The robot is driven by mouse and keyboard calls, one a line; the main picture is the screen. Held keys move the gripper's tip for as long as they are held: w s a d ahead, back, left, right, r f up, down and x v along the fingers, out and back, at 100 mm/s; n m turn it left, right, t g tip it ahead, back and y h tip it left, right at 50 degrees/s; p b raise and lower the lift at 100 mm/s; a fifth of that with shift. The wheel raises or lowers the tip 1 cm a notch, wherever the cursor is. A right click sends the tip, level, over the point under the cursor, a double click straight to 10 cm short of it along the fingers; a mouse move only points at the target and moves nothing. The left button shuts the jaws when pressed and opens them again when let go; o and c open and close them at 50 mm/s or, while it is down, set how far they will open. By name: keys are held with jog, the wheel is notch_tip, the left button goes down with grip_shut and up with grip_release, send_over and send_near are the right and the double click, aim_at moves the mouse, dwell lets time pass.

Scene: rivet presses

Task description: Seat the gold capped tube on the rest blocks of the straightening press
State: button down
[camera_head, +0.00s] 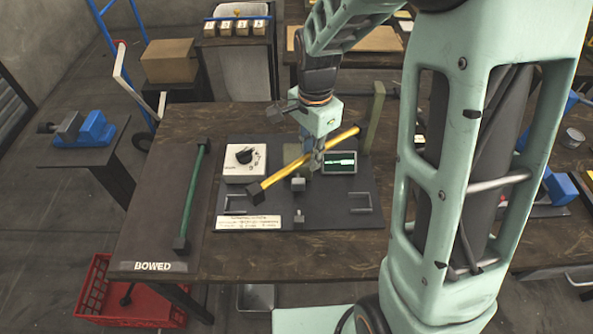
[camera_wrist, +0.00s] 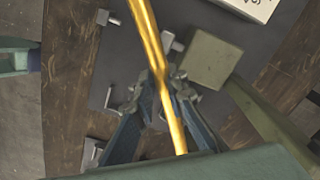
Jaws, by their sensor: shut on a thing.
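The gold tube (camera_head: 285,171) is gripped near its middle by my gripper (camera_head: 316,162). It slants from lower left to upper right above the press plate, with a dark cap (camera_head: 257,193) at its lower-left end. In the wrist view the gold tube (camera_wrist: 155,50) runs between the blue-grey fingers of my gripper (camera_wrist: 163,88). The straightening press (camera_head: 330,218) is a dark plate with small grey blocks (camera_head: 298,184) below the tube. Grey blocks also show in the wrist view (camera_wrist: 172,42). The tube looks apart from them; exact height is unclear. My gripper hides part of the plate.
A dial box (camera_head: 244,165) and a small screen (camera_head: 339,162) stand on the plate. An olive post (camera_head: 375,117) rises at its back right. A green tube (camera_head: 193,198) lies on the BOWED mat (camera_head: 150,235) at left. A red crate (camera_head: 125,300) is on the floor.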

aim_at(296, 205)
jog(key=s+a+f+m+p, duration=0.1)
jog(key=s+a+m+p, duration=0.1)
jog(key=m, duration=0.5)
jog(key=shift+s+a+f, duration=0.3)
jog(key=shift+s+a, duration=0.55)
jog(key=shift+s, duration=0.4)
jog(key=shift+f+b, duration=2.95)
jog(key=shift+f, duration=0.8)
jog(key=shift+f+b, duration=0.5)
jog(key=shift+f, duration=0.15)
jog(key=c, duration=1.8)
grip_release()
jog(key=shift+c, duration=0.2)
